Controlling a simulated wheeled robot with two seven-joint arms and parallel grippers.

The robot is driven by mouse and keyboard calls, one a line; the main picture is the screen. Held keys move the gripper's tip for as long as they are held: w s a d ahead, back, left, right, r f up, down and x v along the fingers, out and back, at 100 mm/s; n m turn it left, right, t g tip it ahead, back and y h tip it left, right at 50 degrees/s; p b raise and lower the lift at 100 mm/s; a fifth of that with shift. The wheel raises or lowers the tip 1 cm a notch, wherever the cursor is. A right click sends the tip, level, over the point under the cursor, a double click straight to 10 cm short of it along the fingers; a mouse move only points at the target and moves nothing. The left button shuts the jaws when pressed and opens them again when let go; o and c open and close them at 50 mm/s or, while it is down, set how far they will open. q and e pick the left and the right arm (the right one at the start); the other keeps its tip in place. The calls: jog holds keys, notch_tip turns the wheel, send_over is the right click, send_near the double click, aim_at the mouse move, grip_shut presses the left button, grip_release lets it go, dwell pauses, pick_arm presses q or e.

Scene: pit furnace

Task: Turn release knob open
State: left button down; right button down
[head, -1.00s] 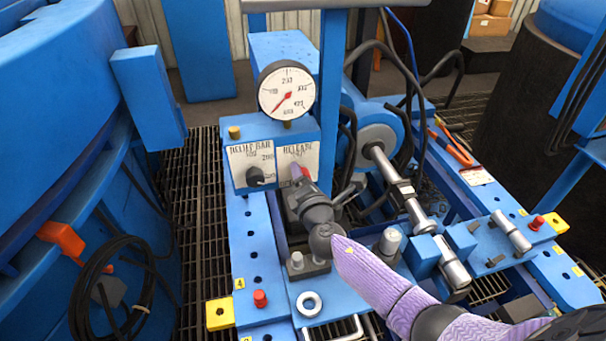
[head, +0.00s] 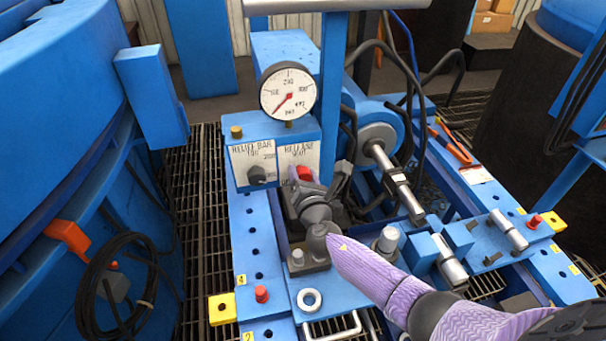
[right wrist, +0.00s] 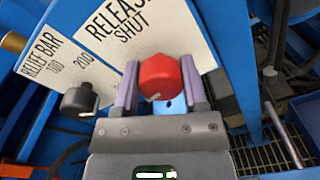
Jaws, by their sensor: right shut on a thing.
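The red release knob (head: 304,174) is on the white panel labelled RELEASE (head: 297,153), below the dial gauge. In the right wrist view the red knob (right wrist: 160,77) sits between the two purple fingers of my right gripper (right wrist: 163,88), which is shut on it. A pale mark shows at the knob's lower edge. The word SHUT is readable on the label (right wrist: 125,30) above it. In the head view my right gripper (head: 308,186) reaches the knob from below, its fingers partly hidden. My left gripper is not in view.
The black relief knob (head: 256,174) is just left of the red knob. The pressure gauge (head: 288,92) stands above the panel. A blue post (head: 333,90) and dark hoses stand to the right. A metal washer (head: 309,300) lies on the blue bench below.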

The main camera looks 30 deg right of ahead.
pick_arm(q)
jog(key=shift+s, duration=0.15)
pick_arm(e)
jog(key=shift+f, duration=0.15)
jog(key=shift+c, duration=2.3)
grip_release()
jog(key=shift+o, duration=1.6)
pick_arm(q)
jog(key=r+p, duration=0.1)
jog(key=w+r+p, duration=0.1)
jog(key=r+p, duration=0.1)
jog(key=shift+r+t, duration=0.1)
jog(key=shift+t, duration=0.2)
pick_arm(e)
jog(key=v, duration=1)
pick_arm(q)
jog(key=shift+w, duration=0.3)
